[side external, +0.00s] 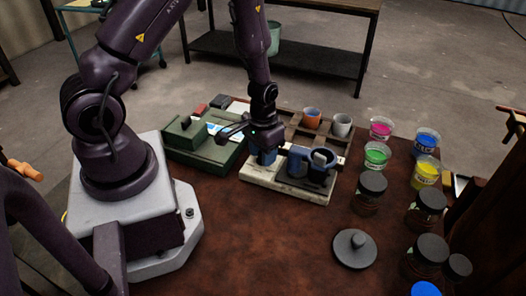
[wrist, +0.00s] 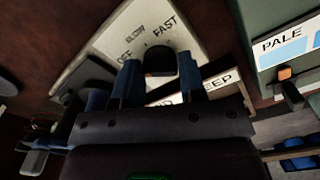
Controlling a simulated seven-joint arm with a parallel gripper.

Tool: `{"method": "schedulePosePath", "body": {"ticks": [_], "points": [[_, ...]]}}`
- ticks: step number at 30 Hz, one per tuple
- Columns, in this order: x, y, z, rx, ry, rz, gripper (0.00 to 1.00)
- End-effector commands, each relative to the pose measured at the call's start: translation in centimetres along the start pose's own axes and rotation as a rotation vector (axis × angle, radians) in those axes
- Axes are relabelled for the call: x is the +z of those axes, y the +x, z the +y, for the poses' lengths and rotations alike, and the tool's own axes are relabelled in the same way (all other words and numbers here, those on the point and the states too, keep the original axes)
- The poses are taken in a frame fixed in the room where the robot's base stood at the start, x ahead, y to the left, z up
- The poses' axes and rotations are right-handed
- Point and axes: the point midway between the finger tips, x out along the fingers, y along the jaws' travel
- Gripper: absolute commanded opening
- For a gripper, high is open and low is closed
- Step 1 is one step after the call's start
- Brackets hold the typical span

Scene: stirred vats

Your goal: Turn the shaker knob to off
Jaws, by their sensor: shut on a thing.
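The shaker (side external: 258,183) is a low cream box on the brown table, with a dark platform and a blue ring-shaped holder (side external: 325,157) at its right. Its cream top shows in the wrist view (wrist: 188,30), printed OFF, SLOW and FAST. The black knob (wrist: 159,60) sits between my two blue fingers there, below the lettering. My gripper (wrist: 160,70) is shut on the knob. In the side view my gripper (side external: 266,157) points down at the shaker's left end and hides the knob. I cannot tell which word the knob points to.
A green box (side external: 205,155) stands close left of the shaker. A wooden divided tray (side external: 292,139) with an orange cup (side external: 312,118) and a grey cup (side external: 342,125) is behind it. Paint cups and dark-lidded jars stand right. The front table is mostly clear.

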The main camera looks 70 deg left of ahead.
Motion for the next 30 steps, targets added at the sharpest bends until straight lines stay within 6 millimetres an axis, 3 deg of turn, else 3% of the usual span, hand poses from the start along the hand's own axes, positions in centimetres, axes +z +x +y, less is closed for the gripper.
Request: {"method": "schedulePosePath", "body": {"ticks": [9, 24, 25, 27, 30], "points": [[0.03, -0.08, 0.00, 0.000, -0.102, -0.001, 0.14], [0.03, -0.07, 0.01, 0.000, -0.120, -0.001, 0.14], [0.03, -0.07, 0.01, 0.000, -0.120, -0.001, 0.44], [0.03, -0.06, 0.00, 0.000, -0.119, -0.001, 0.60], [0.02, -0.04, 0.00, 0.000, -0.119, -0.001, 0.62]]}}
